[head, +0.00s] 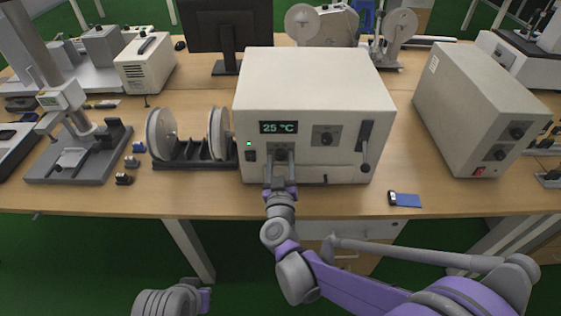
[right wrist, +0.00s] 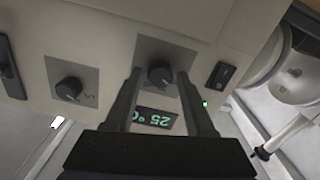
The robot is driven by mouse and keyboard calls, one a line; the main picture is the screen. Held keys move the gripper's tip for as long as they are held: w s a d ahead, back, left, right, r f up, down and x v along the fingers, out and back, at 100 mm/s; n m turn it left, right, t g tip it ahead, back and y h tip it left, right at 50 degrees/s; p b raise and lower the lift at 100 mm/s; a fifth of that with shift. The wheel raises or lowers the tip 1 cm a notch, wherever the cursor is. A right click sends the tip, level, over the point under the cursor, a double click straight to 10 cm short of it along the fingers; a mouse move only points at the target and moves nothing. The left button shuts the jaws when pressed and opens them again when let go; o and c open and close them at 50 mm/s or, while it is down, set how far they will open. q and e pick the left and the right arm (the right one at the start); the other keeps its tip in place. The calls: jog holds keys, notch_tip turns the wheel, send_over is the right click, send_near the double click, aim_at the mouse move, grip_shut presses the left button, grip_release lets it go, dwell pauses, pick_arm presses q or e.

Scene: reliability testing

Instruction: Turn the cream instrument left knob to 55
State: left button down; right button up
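The cream instrument (head: 315,85) stands in the middle of the bench. Its green display (head: 279,127) reads 25 °C. The left knob sits below the display and is hidden by my right gripper (head: 280,160) in the head view. In the right wrist view, which is turned upside down, the dark left knob (right wrist: 159,74) lies between the two fingertips of my right gripper (right wrist: 159,76). The fingers are apart, one on each side of the knob, with small gaps appearing to remain. The right knob (head: 326,138) is clear of the gripper.
A dark switch (head: 251,155) and a lever (head: 366,150) flank the knobs on the front. A reel stand (head: 190,150) is close on the left, another cream box (head: 475,105) on the right. A blue card-like item (head: 406,200) lies near the bench edge.

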grip_shut()
